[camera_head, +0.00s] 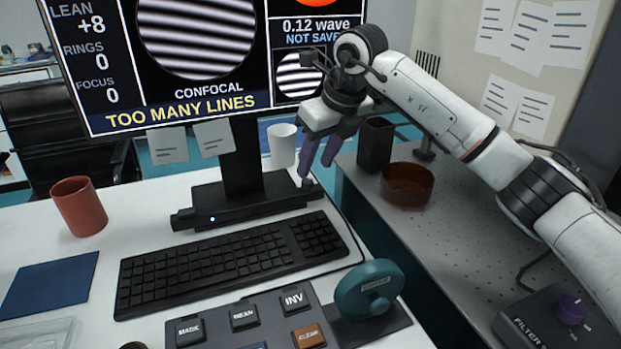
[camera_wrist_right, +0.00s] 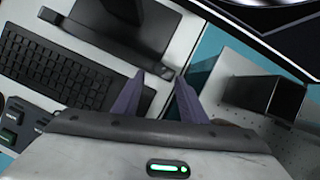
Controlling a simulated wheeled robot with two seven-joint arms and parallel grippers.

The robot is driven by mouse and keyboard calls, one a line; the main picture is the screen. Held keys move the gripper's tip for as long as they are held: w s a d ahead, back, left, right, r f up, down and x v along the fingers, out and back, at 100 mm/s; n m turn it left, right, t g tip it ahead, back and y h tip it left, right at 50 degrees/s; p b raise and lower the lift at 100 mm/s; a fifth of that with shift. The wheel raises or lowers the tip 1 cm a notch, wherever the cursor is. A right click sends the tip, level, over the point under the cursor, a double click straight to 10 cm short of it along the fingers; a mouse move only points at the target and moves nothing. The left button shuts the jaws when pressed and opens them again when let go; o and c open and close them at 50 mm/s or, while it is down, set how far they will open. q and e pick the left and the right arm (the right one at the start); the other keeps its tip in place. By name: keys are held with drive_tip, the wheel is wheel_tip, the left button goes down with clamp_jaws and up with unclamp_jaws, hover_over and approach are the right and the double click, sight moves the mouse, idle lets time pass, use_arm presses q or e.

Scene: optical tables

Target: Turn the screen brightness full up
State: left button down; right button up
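The screen (camera_head: 200,110) is lit, with readouts, striped discs and the words "TOO MANY LINES". Its black stand has a bar (camera_head: 245,208) along the base with a small white light near its left end. A small dark knob (camera_head: 307,183) appears at the bar's right end. My right gripper (camera_head: 318,170) points down just above that end, its purple fingers parted. In the right wrist view, the gripper (camera_wrist_right: 160,76) is open and empty, with the bar's end (camera_wrist_right: 164,72) between or just beyond its fingertips. I cannot tell whether they touch. My left gripper is out of view.
A keyboard (camera_head: 230,262), a button panel (camera_head: 250,320) and a teal wheel (camera_head: 368,290) lie in front. A white mug (camera_head: 282,146) stands behind the gripper. A black holder (camera_head: 375,146) and amber dish (camera_head: 407,186) stand right, near the filter box (camera_head: 560,320).

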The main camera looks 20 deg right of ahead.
sight(308, 181)
drive_tip(key=x, duration=0.5)
drive_tip(key=shift+f, duration=0.15)
clamp_jaws()
